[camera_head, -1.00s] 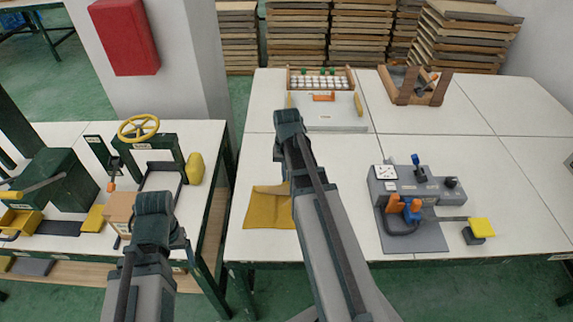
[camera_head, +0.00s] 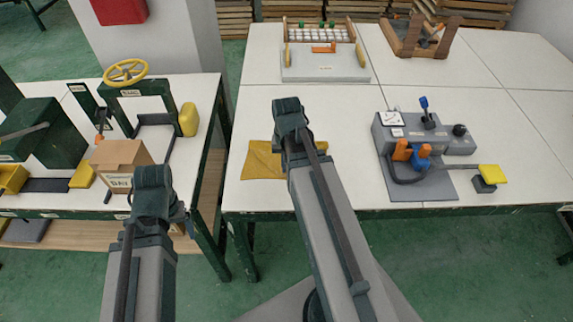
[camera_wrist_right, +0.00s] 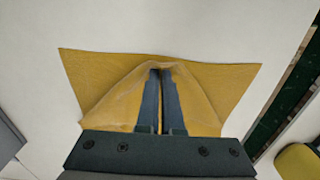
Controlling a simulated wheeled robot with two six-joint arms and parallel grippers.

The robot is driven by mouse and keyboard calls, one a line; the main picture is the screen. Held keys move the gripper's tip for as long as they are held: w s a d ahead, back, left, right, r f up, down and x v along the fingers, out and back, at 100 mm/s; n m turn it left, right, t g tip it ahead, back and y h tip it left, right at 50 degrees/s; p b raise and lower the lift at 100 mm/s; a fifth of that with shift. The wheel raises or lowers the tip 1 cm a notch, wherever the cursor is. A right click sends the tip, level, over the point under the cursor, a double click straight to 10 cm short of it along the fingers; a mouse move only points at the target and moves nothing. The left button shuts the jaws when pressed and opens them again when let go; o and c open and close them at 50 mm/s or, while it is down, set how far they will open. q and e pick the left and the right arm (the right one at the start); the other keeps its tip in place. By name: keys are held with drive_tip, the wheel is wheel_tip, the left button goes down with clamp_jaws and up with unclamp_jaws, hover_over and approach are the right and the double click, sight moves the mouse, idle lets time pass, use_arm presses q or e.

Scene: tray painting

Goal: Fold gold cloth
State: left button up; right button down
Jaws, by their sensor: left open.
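The gold cloth (camera_head: 262,163) lies near the front edge of the white table, partly hidden behind my right arm in the head view. In the right wrist view the cloth (camera_wrist_right: 220,85) is spread with a raised, tented part around the fingers. My right gripper (camera_wrist_right: 161,72) has its two fingers close together with cloth bunched between and beside them, so it looks shut on the cloth. In the head view its fingers are hidden behind the arm. My left gripper (camera_head: 153,180) is open, away from the cloth at the left bench's front; its fingers are hard to make out.
A grey control unit (camera_head: 440,140) on a mat stands right of the cloth. A tray fixture (camera_head: 325,72) is behind. A cardboard box (camera_head: 120,165) and a yellow-wheeled device (camera_head: 126,72) stand on the left bench. White tabletop behind the cloth is clear.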

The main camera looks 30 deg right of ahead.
unclamp_jaws()
idle(0.7)
drive_tip(key=shift+s+a, duration=0.35)
drive_tip(key=shift+s, duration=0.25)
drive_tip(key=shift+s+a, duration=0.35)
drive_tip(key=shift+s, duration=0.25)
drive_tip(key=shift+r, duration=0.1)
drive_tip(key=shift+w+r, duration=0.1)
drive_tip(key=shift+r, duration=0.05)
use_arm(q)
wheel_tip(320, 180, up, 9)
drive_tip(key=p, duration=0.9)
drive_tip(key=shift+s+a, duration=0.35)
drive_tip(key=shift+s, duration=0.05)
use_arm(e)
wheel_tip(320, 180, up, 9)
drive_tip(key=shift+f, duration=0.2)
